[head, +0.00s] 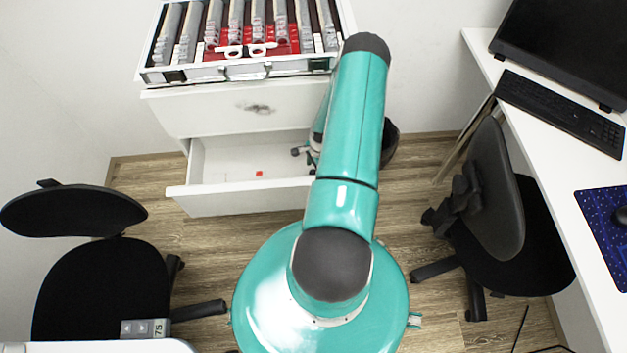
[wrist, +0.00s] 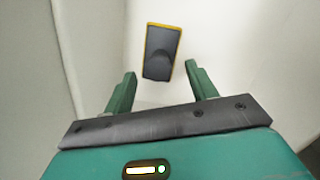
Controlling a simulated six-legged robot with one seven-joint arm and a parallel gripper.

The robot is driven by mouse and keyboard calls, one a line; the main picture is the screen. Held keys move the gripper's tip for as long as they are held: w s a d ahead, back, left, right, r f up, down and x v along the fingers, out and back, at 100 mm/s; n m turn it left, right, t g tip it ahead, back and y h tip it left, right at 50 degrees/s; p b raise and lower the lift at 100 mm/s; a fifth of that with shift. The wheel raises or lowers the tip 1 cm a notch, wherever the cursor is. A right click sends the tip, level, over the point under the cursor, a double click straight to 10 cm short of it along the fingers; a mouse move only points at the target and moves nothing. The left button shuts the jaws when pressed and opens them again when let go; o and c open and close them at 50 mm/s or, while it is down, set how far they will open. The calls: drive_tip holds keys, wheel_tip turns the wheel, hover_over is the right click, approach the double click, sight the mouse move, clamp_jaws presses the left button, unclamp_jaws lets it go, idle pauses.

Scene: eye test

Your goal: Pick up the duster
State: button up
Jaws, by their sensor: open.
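In the head view my teal arm reaches towards the right end of an open white drawer (head: 240,198). The arm covers that end, and I cannot make out the duster there.
White walls rise close around my gripper in the wrist view. A small red item (head: 259,173) lies in the drawer. A case of grey and red parts (head: 250,72) stands on top of the cabinet. Black chairs stand left (head: 100,280) and right (head: 495,190), beside a desk (head: 560,150).

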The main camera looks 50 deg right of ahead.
sight(313, 172)
drive_tip(key=f, duration=0.3)
drive_tip(key=shift+a+f, duration=0.3)
drive_tip(key=shift+f, duration=0.1)
clamp_jaws()
drive_tip(key=shift+r, duration=0.1)
wheel_tip(313, 172, up, 18)
drive_tip(key=f, duration=0.1)
drive_tip(key=s+d, duration=1.2)
drive_tip(key=s, duration=0.1)
drive_tip(key=shift+s+r, duration=0.25)
drive_tip(key=shift+r, duration=0.15)
